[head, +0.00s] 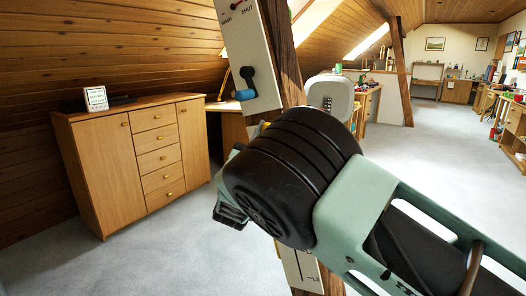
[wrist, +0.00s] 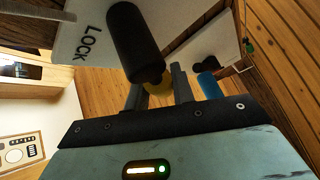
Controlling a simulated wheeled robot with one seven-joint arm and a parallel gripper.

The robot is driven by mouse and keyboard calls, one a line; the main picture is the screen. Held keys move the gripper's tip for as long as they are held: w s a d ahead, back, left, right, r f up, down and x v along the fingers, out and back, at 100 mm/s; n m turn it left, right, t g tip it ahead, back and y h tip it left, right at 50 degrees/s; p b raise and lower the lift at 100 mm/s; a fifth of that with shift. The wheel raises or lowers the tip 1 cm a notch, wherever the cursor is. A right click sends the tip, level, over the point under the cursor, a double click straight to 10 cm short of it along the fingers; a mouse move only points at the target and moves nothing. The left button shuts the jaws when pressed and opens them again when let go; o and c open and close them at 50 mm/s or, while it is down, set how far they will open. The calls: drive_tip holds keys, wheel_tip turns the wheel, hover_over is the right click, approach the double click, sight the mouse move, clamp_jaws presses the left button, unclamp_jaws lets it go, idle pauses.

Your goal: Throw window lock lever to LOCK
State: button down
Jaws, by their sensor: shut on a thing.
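The wrist view shows a pale panel (wrist: 88,60) with the word LOCK. Beside that word is the lever's thick black handle (wrist: 134,42), with a yellow part (wrist: 158,84) at its near end. My gripper (wrist: 158,88) has its two dark fingers on either side of this yellow part and is shut on the lever. The exact contact is partly hidden by the fingers and handle. In the head view my own wrist hides the lever and my fingertips.
A post (head: 281,50) bears an upper panel (head: 249,45) with a red-needled dial marked SHUT and a blue-ended lever (head: 246,90). A lower scaled panel (head: 300,268) is partly behind my arm. A wooden cabinet (head: 140,150) stands left; grey floor is open at right.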

drive_tip(key=shift+s+d+f+m+g+h+b, duration=0.15)
drive_tip(key=shift+m+g+h+b, duration=0.2)
drive_tip(key=shift+m+h, duration=0.2)
drive_tip(key=shift+s+d+f+m+g+h+b, duration=0.1)
drive_tip(key=shift+m+g+h+b, duration=0.25)
drive_tip(key=shift+m+h, duration=0.15)
drive_tip(key=shift+r+m, duration=0.1)
drive_tip(key=shift+m, duration=0.15)
drive_tip(key=c, duration=1.2)
unclamp_jaws()
drive_tip(key=v, duration=1.7)
drive_tip(key=shift+a+b, duration=0.2)
drive_tip(key=shift+b, duration=0.15)
